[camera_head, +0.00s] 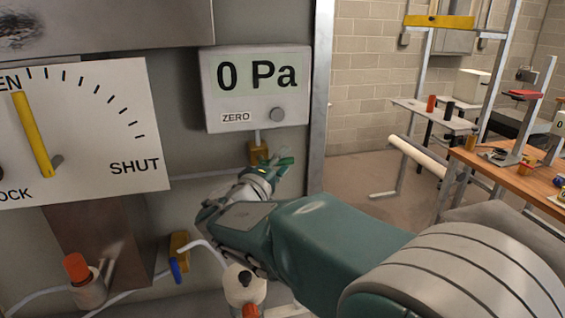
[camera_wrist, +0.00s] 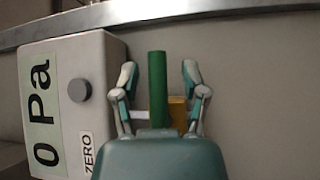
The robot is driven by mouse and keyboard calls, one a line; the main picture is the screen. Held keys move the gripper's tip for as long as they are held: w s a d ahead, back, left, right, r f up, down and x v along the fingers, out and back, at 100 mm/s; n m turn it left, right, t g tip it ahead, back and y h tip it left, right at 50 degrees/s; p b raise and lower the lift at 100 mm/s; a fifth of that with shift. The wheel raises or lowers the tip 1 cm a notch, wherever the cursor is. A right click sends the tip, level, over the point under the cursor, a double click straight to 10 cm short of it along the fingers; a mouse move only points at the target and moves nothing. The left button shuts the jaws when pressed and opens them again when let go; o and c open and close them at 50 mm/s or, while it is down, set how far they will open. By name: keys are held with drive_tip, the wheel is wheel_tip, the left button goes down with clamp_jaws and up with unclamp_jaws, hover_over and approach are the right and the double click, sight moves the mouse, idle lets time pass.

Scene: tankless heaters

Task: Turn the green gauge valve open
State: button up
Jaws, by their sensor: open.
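The green gauge valve handle (camera_wrist: 157,88) stands between the two open fingers of my gripper (camera_wrist: 160,85) in the wrist view, with a visible gap on each side. Its yellow-brown valve body (camera_wrist: 177,114) shows behind it. In the head view my gripper (camera_head: 268,172) is at the wall just below the gauge, and a small part of the green handle (camera_head: 285,162) shows there beside the fingers. The valve body (camera_head: 258,152) sits under the gauge (camera_head: 256,88), which reads 0 Pa. The gauge also shows in the wrist view (camera_wrist: 75,100), turned sideways.
A white dial panel (camera_head: 95,125) with a yellow pointer (camera_head: 33,133) is at the left. A blue-handled valve (camera_head: 177,262) and an orange-capped fitting (camera_head: 80,272) are below. A metal post (camera_head: 317,95) stands right of the gauge. A wooden bench (camera_head: 515,175) is further right.

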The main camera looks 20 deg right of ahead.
clamp_jaws()
drive_tip(key=shift+f+m, duration=0.1)
drive_tip(key=shift+m, duration=0.2)
drive_tip(key=shift+a+f+m+g+y, duration=0.15)
drive_tip(key=shift+f+m+g+y, duration=0.5)
drive_tip(key=shift+m+g+y, duration=0.45)
drive_tip(key=shift+s+a+f+m+g+y, duration=0.1)
drive_tip(key=shift+a+f+m+g+y, duration=0.45)
drive_tip(key=shift+m+y, duration=0.75)
drive_tip(key=shift+w+a+f+m+g+y, duration=0.1)
drive_tip(key=shift+a+f+m+g+y, duration=0.5)
drive_tip(key=shift+y, duration=1.25)
drive_tip(key=shift+s+a+f+m+g+y, duration=0.1)
drive_tip(key=shift+a+f+m+g+y, duration=0.3)
drive_tip(key=shift+m+y, duration=1.05)
drive_tip(key=shift+a, duration=0.25)
